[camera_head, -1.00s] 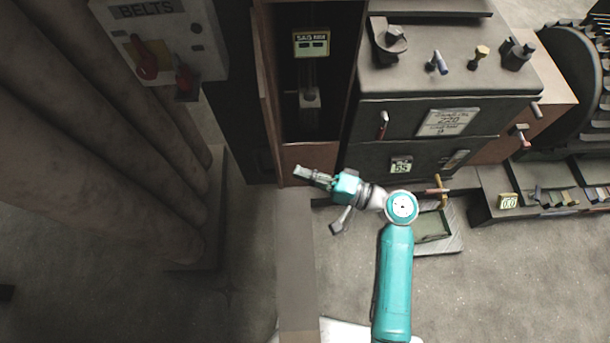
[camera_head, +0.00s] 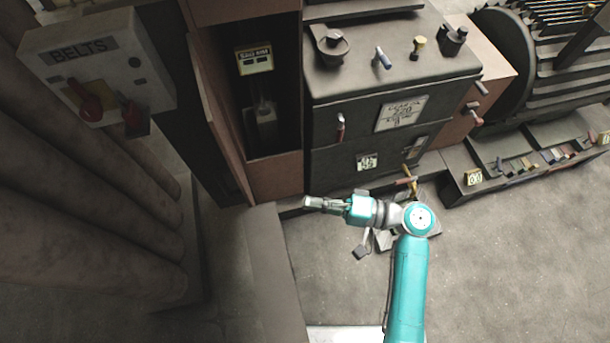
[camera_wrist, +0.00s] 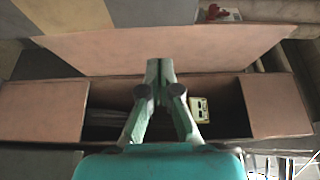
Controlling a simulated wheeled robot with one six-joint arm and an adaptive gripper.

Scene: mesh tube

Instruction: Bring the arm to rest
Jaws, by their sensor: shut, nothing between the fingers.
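My arm is teal and grey and reaches up from the bottom right of the head view. My gripper (camera_head: 312,202) points left, in front of the lower edge of the open brown cabinet (camera_head: 277,176). It is shut and empty. In the wrist view the fingers (camera_wrist: 160,66) meet at their tips, with the brown cabinet frame (camera_wrist: 40,108) behind them. The gripper appears apart from the cabinet, though the exact gap is hard to tell.
The open cabinet door (camera_head: 215,120) stands left of the opening. A BELTS box (camera_head: 97,65) with red switches hangs at upper left. A dark machine (camera_head: 395,85) with levers stands right of the cabinet. A parts rack (camera_head: 530,165) sits farther right. The floor (camera_head: 500,260) at lower right is clear.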

